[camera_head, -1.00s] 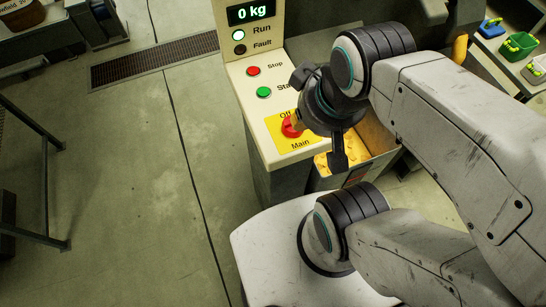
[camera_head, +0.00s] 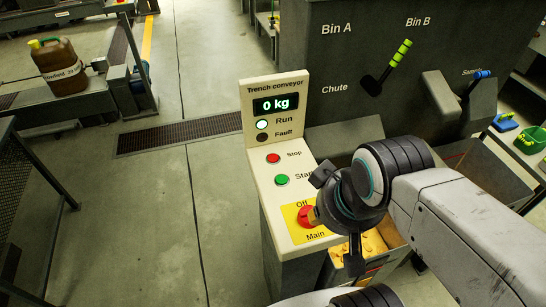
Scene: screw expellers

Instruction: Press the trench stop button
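The trench conveyor panel (camera_head: 261,179) stands at the centre, its display (camera_head: 275,106) reading 0 kg. The red stop button (camera_head: 273,158), labelled Stop, sits on its sloping face above the green start button (camera_head: 282,180). The run lamp (camera_head: 262,124) is lit and the fault lamp (camera_head: 262,137) is dark. My gripper (camera_head: 335,220) is over the lower right of the panel, beside the red main switch (camera_head: 308,216) on its yellow plate, below and right of the stop button. I cannot tell whether it touches the switch. Its finger opening is not clear from this angle.
A dark hopper (camera_head: 370,70) marked Bin A, Bin B and Chute stands behind, with a black and yellow-green lever (camera_head: 386,68). A box of yellow material (camera_head: 375,242) is below my gripper. Open floor with a drain grate (camera_head: 180,133) lies left. A brown jug (camera_head: 60,68) is at far left.

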